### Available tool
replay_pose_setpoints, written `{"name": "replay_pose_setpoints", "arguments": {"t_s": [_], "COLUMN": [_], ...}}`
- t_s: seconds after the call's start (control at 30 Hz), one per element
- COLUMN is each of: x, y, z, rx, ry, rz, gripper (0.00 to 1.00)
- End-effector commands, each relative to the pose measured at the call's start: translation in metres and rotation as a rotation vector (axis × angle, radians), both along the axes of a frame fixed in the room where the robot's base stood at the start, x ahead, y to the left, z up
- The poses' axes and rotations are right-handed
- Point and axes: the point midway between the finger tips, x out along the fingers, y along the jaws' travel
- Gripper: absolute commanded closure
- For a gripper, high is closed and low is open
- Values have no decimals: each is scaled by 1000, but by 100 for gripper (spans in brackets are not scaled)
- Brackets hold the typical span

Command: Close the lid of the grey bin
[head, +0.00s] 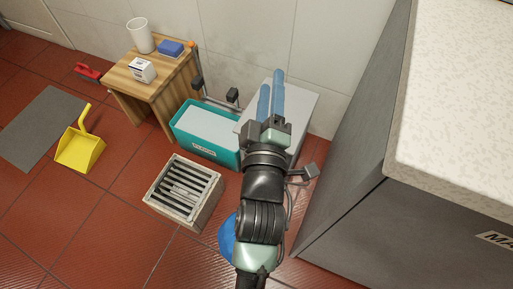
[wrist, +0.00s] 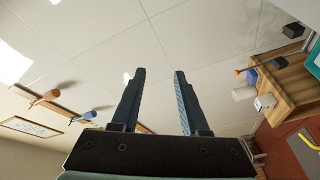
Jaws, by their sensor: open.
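A pale grey box, which looks like the grey bin (head: 302,103), stands against the wall behind my gripper in the head view. Its flat light top shows on the right, and my arm hides much of its front. I cannot tell how its lid stands. My gripper (head: 271,80) is open and empty, its two blue fingers apart and overlapping the box's top in the picture. I cannot tell its height above the box. In the wrist view my gripper (wrist: 160,72) shows wall between its fingers, and no bin is visible.
A teal bin (head: 180,134) stands left of the grey box, with a slatted crate (head: 160,208) in front. A wooden table (head: 118,80) holds a white cup, small box and blue sponge. A tall grey counter (head: 385,185) blocks the right.

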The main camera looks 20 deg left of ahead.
Motion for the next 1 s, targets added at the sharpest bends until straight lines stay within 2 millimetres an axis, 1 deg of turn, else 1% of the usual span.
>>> {"name": "replay_pose_setpoints", "arguments": {"t_s": [0.03, 0.07, 0.1, 0.17, 0.2, 0.3, 0.4, 0.5, 0.6, 0.67, 0.77, 0.83, 1.0], "x": [-8, -12, -18, -28, -35, -52, -66, -74, -78, -76, -67, -58, -30], "y": [3, 4, 5, 6, 5, 4, 2, 0, -1, -1, 2, 6, 16], "z": [-57, -79, -107, -149, -176, -232, -272, -293, -303, -304, -305, -307, -314], "rx": [-52, -84, -128, -193, -235, -332, -405, -452, -474, -478, -476, -475, -474], "ry": [27, 36, 49, 67, 78, 101, 116, 123, 127, 127, 124, 125, 123], "rz": [10, 15, 22, 34, 41, 61, 80, 91, 96, 96, 94, 94, 92], "gripper": [55, 55, 55, 55, 55, 55, 55, 55, 55, 55, 55, 55, 55]}}
